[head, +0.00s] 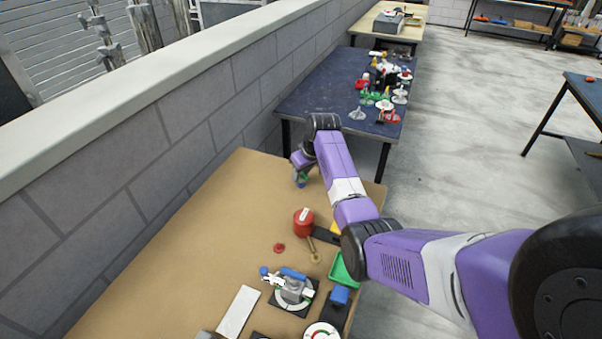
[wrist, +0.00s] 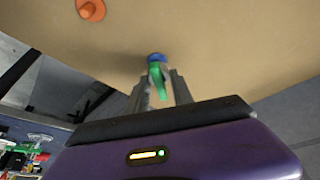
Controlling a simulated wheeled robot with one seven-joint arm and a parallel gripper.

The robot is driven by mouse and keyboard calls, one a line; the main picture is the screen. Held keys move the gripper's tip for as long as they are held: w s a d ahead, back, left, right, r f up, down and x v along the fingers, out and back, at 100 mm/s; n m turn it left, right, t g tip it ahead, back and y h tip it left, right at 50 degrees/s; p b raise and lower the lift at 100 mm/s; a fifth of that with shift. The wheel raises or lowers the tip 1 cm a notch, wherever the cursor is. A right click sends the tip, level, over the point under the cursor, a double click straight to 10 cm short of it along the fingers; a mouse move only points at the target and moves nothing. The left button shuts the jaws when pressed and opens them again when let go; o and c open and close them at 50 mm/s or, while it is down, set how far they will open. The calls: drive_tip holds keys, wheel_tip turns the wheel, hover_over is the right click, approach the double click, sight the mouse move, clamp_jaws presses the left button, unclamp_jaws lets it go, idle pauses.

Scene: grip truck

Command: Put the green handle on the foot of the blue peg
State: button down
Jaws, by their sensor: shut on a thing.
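My gripper (wrist: 157,82) is shut on the green handle (wrist: 157,76), which sits between the two fingers in the wrist view. In the head view the green handle (head: 301,176) shows small under my gripper (head: 301,171), near the far end of the tan table. A blue piece (wrist: 156,57) shows right at the far end of the green handle, and it also shows below the green in the head view (head: 301,185). It looks like the blue peg, but whether the two are joined or only lined up I cannot tell. My wrist hides part of them.
The tan table (head: 190,260) is clear around my gripper. Nearer stand a red can (head: 304,222), a red disc (head: 279,248), a green tray (head: 340,272), a clamp-like device (head: 293,287) and a white strip (head: 238,311). A brick wall (head: 130,150) runs along the left.

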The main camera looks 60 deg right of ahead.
drive_tip(key=shift+f, duration=0.85)
idle(1.1)
drive_tip(key=c, duration=0.7)
unclamp_jaws()
wheel_tip(320, 180, up, 8)
drive_tip(key=p, duration=0.6)
drive_tip(key=shift+f, duration=0.2)
